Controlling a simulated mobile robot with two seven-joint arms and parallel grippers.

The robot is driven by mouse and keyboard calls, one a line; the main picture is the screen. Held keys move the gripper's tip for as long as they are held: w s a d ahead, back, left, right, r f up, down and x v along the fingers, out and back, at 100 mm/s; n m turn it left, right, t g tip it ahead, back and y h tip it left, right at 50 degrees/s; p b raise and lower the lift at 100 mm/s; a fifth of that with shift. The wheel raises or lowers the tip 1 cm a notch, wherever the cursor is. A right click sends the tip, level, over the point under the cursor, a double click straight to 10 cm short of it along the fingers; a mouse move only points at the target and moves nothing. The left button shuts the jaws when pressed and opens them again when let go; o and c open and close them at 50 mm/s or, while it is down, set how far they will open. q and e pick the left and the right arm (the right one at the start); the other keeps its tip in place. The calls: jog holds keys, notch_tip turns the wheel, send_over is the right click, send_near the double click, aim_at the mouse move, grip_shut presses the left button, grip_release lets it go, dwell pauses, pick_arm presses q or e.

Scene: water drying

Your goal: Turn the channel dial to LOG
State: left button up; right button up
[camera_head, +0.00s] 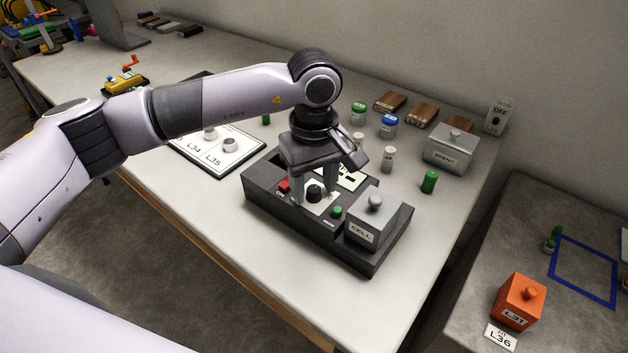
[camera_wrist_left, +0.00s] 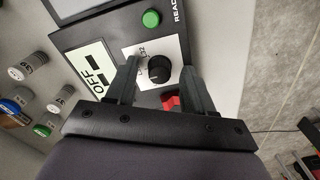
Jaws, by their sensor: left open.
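The channel dial (camera_head: 314,193) is a black round knob on a white plate on the dark instrument box (camera_head: 378,262). In the left wrist view the dial (camera_wrist_left: 156,73) has printed marks beside it, partly hidden and too small to read in full. My left gripper (camera_head: 314,192) points down over the box with its fingers on either side of the dial. In the left wrist view my left gripper (camera_wrist_left: 160,72) is open, with gaps between the fingers and the dial. My right gripper is not in view.
The box carries a red switch (camera_wrist_left: 170,102), a green button (camera_wrist_left: 151,18), a display reading OFF (camera_wrist_left: 88,78) and a grey CELL lid (camera_head: 362,232). Small vials, a grey SPENT box (camera_head: 447,150) and a white L34/L35 tray (camera_head: 247,164) stand around it.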

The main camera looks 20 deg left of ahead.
pick_arm(q)
grip_shut()
jog(key=shift+n, duration=0.3)
jog(key=shift+n+b, duration=0.7)
jog(key=shift+n, duration=0.2)
jog(key=n+b, duration=0.1)
jog(key=n, duration=0.2)
jog(key=shift+n, duration=0.3)
jog(key=n+b, duration=0.1)
jog(key=n, duration=0.4)
jog(key=shift+w+n+b, duration=0.1)
jog(key=shift+n+b, duration=0.3)
jog(key=shift+r, duration=0.1)
grip_release()
